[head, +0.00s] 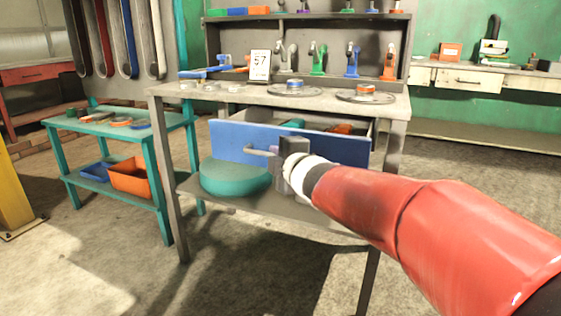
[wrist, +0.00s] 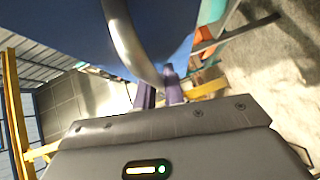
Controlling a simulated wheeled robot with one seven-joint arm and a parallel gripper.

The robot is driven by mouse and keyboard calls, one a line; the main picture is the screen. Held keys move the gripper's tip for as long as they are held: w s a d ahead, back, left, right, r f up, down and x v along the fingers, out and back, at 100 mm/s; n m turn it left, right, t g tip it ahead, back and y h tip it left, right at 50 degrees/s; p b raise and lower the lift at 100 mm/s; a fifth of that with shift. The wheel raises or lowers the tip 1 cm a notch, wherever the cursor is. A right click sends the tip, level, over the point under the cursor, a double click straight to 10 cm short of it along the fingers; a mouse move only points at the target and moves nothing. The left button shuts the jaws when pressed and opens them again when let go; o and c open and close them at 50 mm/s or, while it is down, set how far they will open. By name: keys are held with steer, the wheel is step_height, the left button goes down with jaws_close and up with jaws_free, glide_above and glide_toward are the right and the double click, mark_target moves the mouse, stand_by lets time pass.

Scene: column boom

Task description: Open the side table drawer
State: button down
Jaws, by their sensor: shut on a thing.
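The side table (head: 160,91) is a grey workbench with a drawer (head: 232,140) that has a blue front. The drawer stands partly pulled out, and teal and orange items show inside it. Its metal handle (head: 258,151) is a curved bar on the blue front. My gripper (head: 278,153) is at the right part of the handle, its fingertips partly hidden by its own body. In the wrist view the handle (wrist: 124,38) runs down between the two purple fingers of my gripper (wrist: 159,92), which is shut on it. The blue drawer front (wrist: 75,30) fills the upper left there.
A round teal object (head: 235,178) sits on the bench's lower shelf, under the drawer. A teal side bench (head: 75,130) with blue and orange bins stands at left. Reels and small tools stand on the worktop. Open floor lies in front.

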steer(key=shift+s+a+b, duration=0.3)
steer(key=shift+s+b, duration=0.1)
steer(key=shift+s, duration=0.45)
steer(key=shift+s+a+b, duration=0.3)
steer(key=shift+s+b, duration=0.1)
steer(key=shift+s, duration=0.45)
steer(key=c, duration=1.5)
jaws_free()
steer(key=p+v, duration=0.1)
steer(key=v, duration=0.6)
steer(key=shift+s+p, duration=0.3)
steer(key=shift+s, duration=0.1)
steer(key=shift+d+r, duration=0.1)
steer(key=shift+d, duration=0.15)
